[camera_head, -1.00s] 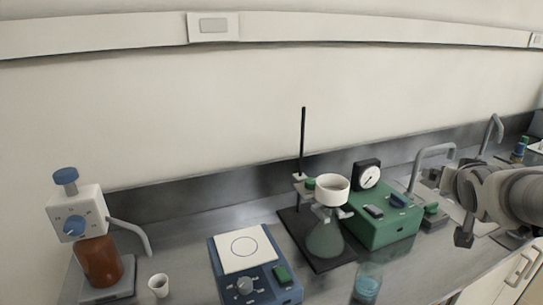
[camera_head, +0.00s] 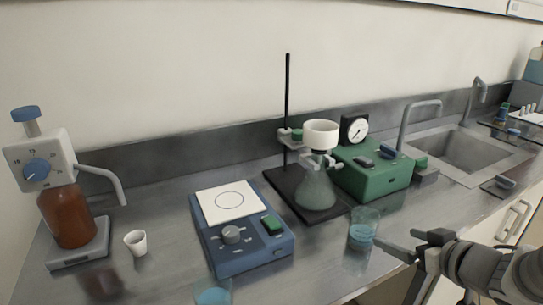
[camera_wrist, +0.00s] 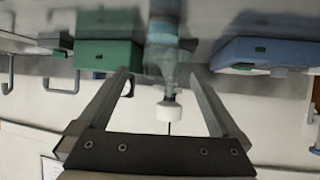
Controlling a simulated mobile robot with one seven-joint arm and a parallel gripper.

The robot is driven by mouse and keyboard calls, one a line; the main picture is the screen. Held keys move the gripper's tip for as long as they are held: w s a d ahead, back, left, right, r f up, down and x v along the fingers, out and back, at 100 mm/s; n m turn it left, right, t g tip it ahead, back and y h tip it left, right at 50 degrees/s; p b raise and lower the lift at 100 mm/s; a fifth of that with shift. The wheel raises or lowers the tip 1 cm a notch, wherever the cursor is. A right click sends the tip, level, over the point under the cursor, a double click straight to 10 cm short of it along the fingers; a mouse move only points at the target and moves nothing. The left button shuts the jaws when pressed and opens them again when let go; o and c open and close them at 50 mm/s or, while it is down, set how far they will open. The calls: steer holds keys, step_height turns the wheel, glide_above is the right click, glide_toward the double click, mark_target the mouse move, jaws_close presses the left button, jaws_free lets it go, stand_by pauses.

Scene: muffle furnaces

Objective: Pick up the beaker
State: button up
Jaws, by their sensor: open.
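A clear glass beaker (camera_head: 361,234) with blue liquid stands upright on the grey bench, in front of the green pump box. A second glass vessel with blue liquid (camera_head: 213,295) is cut off by the bottom edge of the head view. My gripper (camera_head: 397,240) is open and empty, just right of the first beaker and apart from it. In the wrist view, which looks upside down, my open fingers (camera_wrist: 160,78) spread either side of blurred glassware (camera_wrist: 162,45). Beaker and flask overlap there, and I cannot separate them clearly.
A filter flask (camera_head: 316,188) with a white funnel (camera_head: 321,134) stands on a stand base behind the beaker. A green pump box (camera_head: 372,177) is behind right. A blue hotplate (camera_head: 248,250), white cup (camera_head: 135,242) and brown bottle (camera_head: 67,217) are left. A sink (camera_head: 465,150) is right.

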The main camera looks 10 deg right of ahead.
mark_target(372, 230)
steer(key=x, duration=1.1)
steer(key=shift+s+a+f+b, duration=0.1)
steer(key=shift+s+f+b, duration=0.1)
steer(key=shift+b, duration=0.2)
steer(key=shift+w+a+f, duration=0.1)
steer(key=shift+w+f, duration=0.1)
steer(key=shift+w, duration=0.4)
steer(key=b+x, duration=0.2)
steer(key=x, duration=0.2)
steer(key=shift+w+a+f+b, duration=0.15)
steer(key=shift+f+b, duration=0.15)
steer(key=shift+b, duration=0.05)
steer(key=shift+w, duration=0.35)
jaws_close()
